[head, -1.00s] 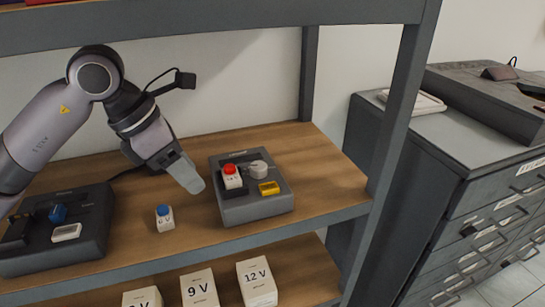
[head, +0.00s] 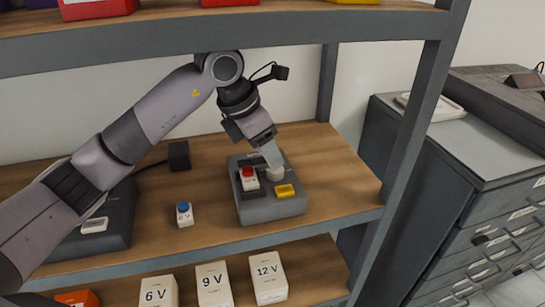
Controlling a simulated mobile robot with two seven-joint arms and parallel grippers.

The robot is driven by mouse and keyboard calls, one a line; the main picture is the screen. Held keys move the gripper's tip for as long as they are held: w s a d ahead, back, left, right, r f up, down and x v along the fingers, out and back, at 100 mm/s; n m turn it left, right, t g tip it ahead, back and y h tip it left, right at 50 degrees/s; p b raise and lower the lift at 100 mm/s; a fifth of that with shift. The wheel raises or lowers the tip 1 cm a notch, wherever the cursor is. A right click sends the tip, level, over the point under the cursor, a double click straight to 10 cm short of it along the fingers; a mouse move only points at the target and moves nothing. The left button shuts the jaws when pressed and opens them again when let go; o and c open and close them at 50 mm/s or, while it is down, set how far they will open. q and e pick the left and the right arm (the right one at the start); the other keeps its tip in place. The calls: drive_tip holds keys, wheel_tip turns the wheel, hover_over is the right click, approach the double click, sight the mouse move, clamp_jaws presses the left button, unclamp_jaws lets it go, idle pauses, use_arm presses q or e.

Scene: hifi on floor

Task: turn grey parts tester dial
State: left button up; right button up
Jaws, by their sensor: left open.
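The grey parts tester (head: 268,209) stands on the wooden shelf. On its top are a light grey round dial (head: 276,173), a white block with a red top (head: 249,179) and a yellow piece (head: 285,191). My left gripper (head: 272,156) comes down from behind and above, with its fingertips at the dial. It is open; the fingers overlap in this view and hide the dial's back part. I cannot tell whether they touch the dial. My right gripper is not in view.
A small blue-topped white block (head: 184,214) stands left of the tester. A dark device (head: 119,222) is partly hidden behind my left arm. White boxes marked 6 V, 9 V (head: 213,284) and 12 V sit on the lower shelf. A grey shelf post (head: 408,150) stands at right.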

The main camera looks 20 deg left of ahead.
sight(275, 172)
use_arm(q)
drive_tip(key=shift+x, duration=2.25)
drive_tip(key=shift+s+a, duration=0.15)
drive_tip(key=c, duration=0.8)
drive_tip(key=shift+o, duration=0.2)
